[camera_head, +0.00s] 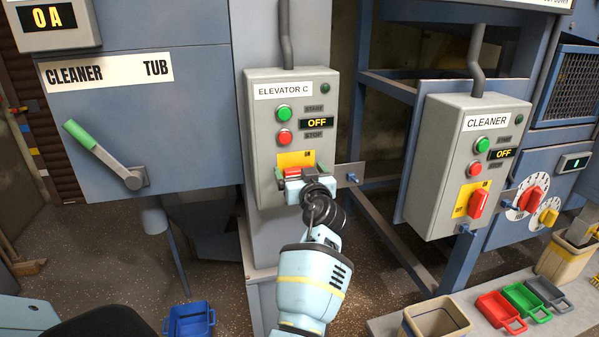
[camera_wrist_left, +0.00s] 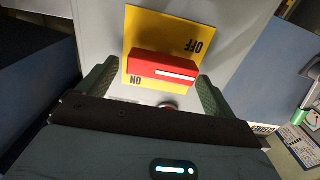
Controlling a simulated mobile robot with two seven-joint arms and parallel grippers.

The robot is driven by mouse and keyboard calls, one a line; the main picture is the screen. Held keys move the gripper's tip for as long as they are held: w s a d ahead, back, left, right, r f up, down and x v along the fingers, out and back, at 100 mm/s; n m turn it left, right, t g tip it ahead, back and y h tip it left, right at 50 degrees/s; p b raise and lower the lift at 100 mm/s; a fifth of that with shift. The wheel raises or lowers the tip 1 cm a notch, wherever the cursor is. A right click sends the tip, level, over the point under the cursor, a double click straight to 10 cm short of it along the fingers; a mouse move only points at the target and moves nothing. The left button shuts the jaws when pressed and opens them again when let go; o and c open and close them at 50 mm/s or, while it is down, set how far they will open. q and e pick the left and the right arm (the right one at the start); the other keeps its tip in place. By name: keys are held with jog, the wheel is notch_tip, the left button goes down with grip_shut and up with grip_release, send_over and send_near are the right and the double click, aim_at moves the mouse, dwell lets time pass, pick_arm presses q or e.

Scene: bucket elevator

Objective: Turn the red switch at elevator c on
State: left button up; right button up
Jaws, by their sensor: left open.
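The elevator C box (camera_head: 264,120) is grey and hangs on a blue-grey post; its display (camera_head: 317,123) reads OFF. Its red switch (camera_head: 291,172) sits on a yellow plate (camera_head: 288,159) low on the box, partly hidden by my gripper. In the left wrist view the red switch (camera_wrist_left: 162,69) lies nearly across the picture on the yellow plate (camera_wrist_left: 150,35), its white mark towards the right, between the ON and OFF labels. My left gripper (camera_head: 296,177) is open at the switch, with one finger at each end of it in the wrist view (camera_wrist_left: 157,76). I cannot tell if they touch.
The cleaner box (camera_head: 466,165) with its own red switch (camera_head: 477,203) stands to the right. A metal tab (camera_head: 351,176) sticks out beside the elevator C box. A green-handled lever (camera_head: 95,145) is on the left. Coloured scoops (camera_head: 501,309) lie on a bench at lower right.

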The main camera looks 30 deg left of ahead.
pick_arm(q)
jog(key=c, duration=1)
jog(key=shift+m, duration=0.3)
jog(key=shift+w+m, duration=0.1)
jog(key=shift+m, duration=0.9)
jog(key=m, duration=0.3)
jog(key=shift+w+d+m, duration=0.1)
jog(key=shift+d+m, duration=0.05)
jog(key=shift+m, duration=0.15)
jog(key=m+p, duration=0.1)
jog(key=m, duration=0.3)
jog(key=m+p, duration=0.1)
jog(key=m, duration=0.2)
jog(key=m+p, duration=0.1)
jog(key=m, duration=0.3)
jog(key=shift+w+d+f+m, duration=0.15)
jog(key=shift+w+f+m, duration=0.05)
jog(key=shift+f+m, duration=0.15)
pick_arm(e)
jog(key=shift+t, duration=0.5)
jog(key=w+r, duration=0.2)
jog(key=r, duration=0.1)
jog(key=w+r, duration=0.1)
jog(key=shift+w+d+r, duration=0.2)
jog(key=shift+d, duration=0.05)
